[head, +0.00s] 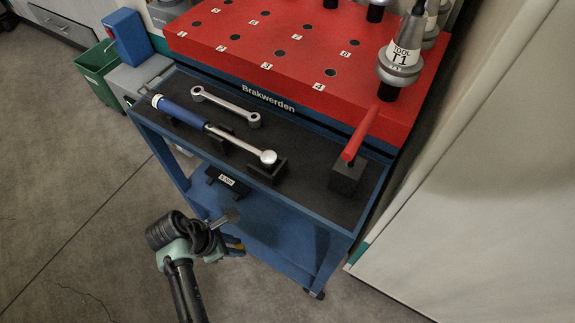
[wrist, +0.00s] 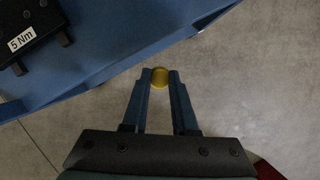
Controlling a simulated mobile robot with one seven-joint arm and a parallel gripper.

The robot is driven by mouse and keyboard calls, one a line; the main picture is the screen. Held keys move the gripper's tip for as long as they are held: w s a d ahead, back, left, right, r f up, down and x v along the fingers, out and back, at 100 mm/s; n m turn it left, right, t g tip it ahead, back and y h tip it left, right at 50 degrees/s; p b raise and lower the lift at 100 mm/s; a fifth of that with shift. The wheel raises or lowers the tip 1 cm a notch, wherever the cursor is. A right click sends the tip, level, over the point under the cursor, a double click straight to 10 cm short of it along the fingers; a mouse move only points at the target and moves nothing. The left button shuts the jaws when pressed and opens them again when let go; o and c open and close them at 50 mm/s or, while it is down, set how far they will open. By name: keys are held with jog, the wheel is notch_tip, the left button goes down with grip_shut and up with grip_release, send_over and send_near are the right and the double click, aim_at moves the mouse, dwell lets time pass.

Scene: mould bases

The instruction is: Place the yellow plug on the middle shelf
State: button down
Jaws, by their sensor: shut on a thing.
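The yellow plug (wrist: 160,77) is held between the two fingertips of my gripper (wrist: 160,80) in the wrist view. Only its rounded yellow end shows there. In the head view my gripper (head: 237,245) is low at the cart's front left, with a small bit of yellow at its fingers. The blue shelf (head: 275,228) below the cart's top tray lies just right of my gripper; the wrist view also shows the blue shelf (wrist: 110,55) at upper left. The plug appears over the grey floor, outside the shelf's edge.
A black block labelled 5 Nm (head: 227,180) is on the cart below the top tray. The top tray (head: 310,195) holds a blue-handled wrench (head: 185,115), a ring spanner (head: 225,105) and a red-handled tool (head: 360,135). The shelf's right part looks clear. A pale cabinet (head: 480,190) stands at right.

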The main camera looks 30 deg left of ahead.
jog(key=shift+w+d+f, duration=0.1)
jog(key=shift+w+f, duration=0.15)
jog(key=shift+w, duration=0.05)
jog(key=w+d+b, duration=0.2)
jog(key=w+d, duration=0.1)
jog(key=w, duration=0.1)
jog(key=w+d+b, duration=0.2)
jog(key=w+d, duration=0.1)
jog(key=w, duration=0.2)
jog(key=w+d+b, duration=0.2)
jog(key=w+d, duration=0.1)
jog(key=w, duration=0.2)
jog(key=shift+w+d+r+b, duration=0.15)
jog(key=shift+d+b, duration=0.1)
jog(key=shift+b, duration=0.15)
notch_tip(320, 180, down, 4)
jog(key=b, duration=0.2)
jog(key=shift+r+b, duration=0.15)
jog(key=shift+b, duration=0.25)
jog(key=shift+r, duration=0.1)
jog(key=c, duration=0.7)
grip_release()
